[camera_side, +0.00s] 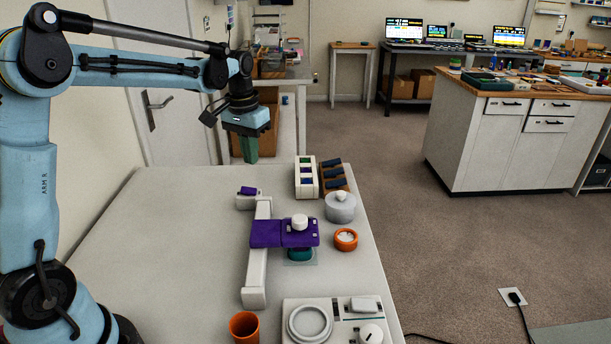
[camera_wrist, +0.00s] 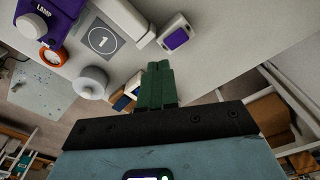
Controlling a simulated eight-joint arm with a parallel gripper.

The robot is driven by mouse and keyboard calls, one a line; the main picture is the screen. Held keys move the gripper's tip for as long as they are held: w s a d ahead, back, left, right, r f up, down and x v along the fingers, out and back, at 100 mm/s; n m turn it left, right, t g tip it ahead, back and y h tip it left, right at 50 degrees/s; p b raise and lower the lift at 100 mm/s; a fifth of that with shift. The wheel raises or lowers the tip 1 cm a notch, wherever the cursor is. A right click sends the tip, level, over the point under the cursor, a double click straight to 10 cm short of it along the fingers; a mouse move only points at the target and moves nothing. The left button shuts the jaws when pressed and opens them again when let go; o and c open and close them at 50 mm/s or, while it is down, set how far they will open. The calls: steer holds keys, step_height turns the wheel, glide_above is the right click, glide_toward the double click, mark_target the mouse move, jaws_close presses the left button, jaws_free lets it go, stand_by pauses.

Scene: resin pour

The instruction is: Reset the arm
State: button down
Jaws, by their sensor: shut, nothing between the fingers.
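My gripper (camera_side: 250,148) is raised above the far end of the white table (camera_side: 160,220), with its green fingers pointing down. The fingers are together with nothing between them. In the wrist view the shut green fingers (camera_wrist: 158,84) show against the table edge. My arm reaches across from the left, well clear of the things on the table.
A white stand with a purple lamp head (camera_side: 266,234) is mid-table. Near it are an orange ring dish (camera_side: 346,239), a grey lidded pot (camera_side: 340,208), a white rack (camera_side: 305,178) and an orange cup (camera_side: 244,327). White equipment (camera_side: 335,318) sits at the front. The table's left part is clear.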

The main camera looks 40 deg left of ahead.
steer(key=s+d+m+t, duration=0.2)
steer(key=s+d+t, duration=0.4)
steer(key=s+d, duration=0.7)
steer(key=shift+s+m, duration=0.3)
steer(key=shift+s, duration=0.5)
